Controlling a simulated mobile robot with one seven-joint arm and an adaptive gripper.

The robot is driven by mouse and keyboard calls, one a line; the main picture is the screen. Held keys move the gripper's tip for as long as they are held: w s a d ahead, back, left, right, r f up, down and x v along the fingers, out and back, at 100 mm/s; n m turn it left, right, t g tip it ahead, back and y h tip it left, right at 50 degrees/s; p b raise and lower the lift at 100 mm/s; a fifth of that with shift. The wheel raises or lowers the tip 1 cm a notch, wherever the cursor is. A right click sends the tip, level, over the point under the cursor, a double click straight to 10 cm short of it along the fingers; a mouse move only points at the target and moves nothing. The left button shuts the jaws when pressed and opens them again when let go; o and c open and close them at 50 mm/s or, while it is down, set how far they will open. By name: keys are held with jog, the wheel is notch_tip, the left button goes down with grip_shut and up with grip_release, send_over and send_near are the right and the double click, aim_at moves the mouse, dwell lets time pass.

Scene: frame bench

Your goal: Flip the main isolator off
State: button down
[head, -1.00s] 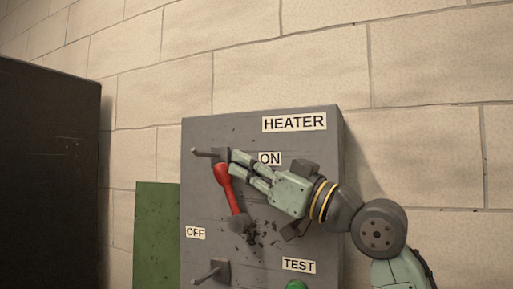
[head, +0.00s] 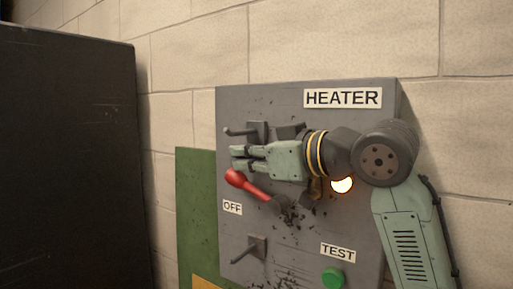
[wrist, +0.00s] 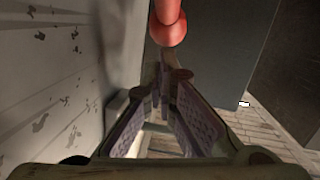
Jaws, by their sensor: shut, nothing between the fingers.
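The grey HEATER panel (head: 355,130) fills the middle of the head view. Its red-handled lever (head: 246,184) slants up and left from a dark pivot, its tip above the OFF label (head: 232,207). The red tip (wrist: 168,28) also shows at the top of the wrist view, just past my fingertips. My gripper (head: 236,158) is shut and empty, lying level just above the red tip. I cannot tell whether it touches the lever. The ON label is out of sight, behind my gripper.
Dark metal pegs stick out above (head: 243,132) and below (head: 247,252) the lever. A green TEST button (head: 333,278) sits low on the panel, and a lamp (head: 342,185) glows by my wrist. A dark cabinet (head: 65,160) stands at left, with a gap before the panel.

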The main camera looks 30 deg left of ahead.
aim_at(233, 170)
jog(key=shift+s+a+f, duration=0.2)
jog(key=shift+a+f, duration=0.3)
jog(key=shift+a, duration=0.1)
jog(key=shift+w+a+f+b, duration=0.15)
jog(key=shift+a+f+b, duration=0.45)
jog(key=shift+f, duration=0.35)
jog(key=v, duration=1.2)
jog(key=shift+a, duration=0.1)
